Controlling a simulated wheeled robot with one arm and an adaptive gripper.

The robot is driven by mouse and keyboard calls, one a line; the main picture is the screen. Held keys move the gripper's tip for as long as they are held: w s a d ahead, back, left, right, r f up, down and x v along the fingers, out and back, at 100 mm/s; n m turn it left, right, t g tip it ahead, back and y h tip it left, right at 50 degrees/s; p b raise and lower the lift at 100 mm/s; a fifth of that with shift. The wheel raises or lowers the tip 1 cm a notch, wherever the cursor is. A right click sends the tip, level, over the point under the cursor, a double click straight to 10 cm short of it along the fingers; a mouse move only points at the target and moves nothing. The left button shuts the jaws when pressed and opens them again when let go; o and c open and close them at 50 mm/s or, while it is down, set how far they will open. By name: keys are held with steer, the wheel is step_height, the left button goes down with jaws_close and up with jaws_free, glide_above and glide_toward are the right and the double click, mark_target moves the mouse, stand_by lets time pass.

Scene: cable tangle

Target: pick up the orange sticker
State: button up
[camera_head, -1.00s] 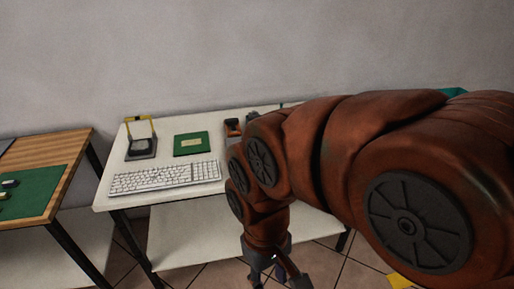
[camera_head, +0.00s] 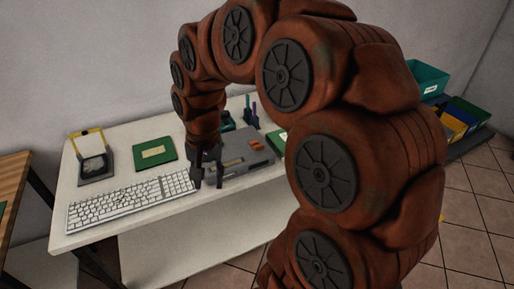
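Two small orange patches show on top of a grey box-like device (camera_head: 246,158) on the white table: one nearer the front (camera_head: 233,163) and one further back (camera_head: 254,144). I cannot tell which is the orange sticker. My gripper (camera_head: 208,182) points down at the end of my reddish-brown arm, just left of the device, near the keyboard's right end. Its two dark fingers are apart with nothing visible between them. The gripper and arm hide part of the device's left side and the table behind.
A white keyboard (camera_head: 130,200) lies along the table's front edge. A green board (camera_head: 153,153) and a yellow-framed black stand (camera_head: 94,160) are behind it. Dark upright tools (camera_head: 250,112) stand at the back. Coloured bins (camera_head: 460,118) are at the far right. A wooden table (camera_head: 10,190) is at left.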

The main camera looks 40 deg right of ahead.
steer(key=w+d+f+m+t, duration=0.1)
steer(key=w+d+m, duration=0.3)
steer(key=d, duration=0.3)
steer(key=w+d+f+m, duration=0.2)
steer(key=w+d+m, duration=0.1)
steer(key=w+d, duration=0.25)
steer(key=m+h+b, duration=0.1)
steer(key=m, duration=0.6)
glide_toward(257, 147)
steer(key=f, duration=0.1)
steer(key=shift+s+d+f+t, duration=0.1)
steer(key=shift+d+f+t, duration=0.1)
steer(key=shift+f, duration=0.25)
steer(key=shift+s+d+f+t, duration=0.1)
steer(key=shift+d+f+t, duration=0.1)
steer(key=shift+f, duration=0.2)
steer(key=shift+w+a+f+p, duration=0.15)
steer(key=shift+f+p, duration=0.2)
steer(key=shift+f, duration=0.2)
steer(key=shift+w+a+f+p, duration=0.1)
steer(key=shift+f+p, duration=0.25)
steer(key=shift+f, duration=0.2)
steer(key=f, duration=0.2)
steer(key=f+p, duration=0.1)
steer(key=f, duration=0.1)
steer(key=shift+w, duration=0.4)
jaws_close()
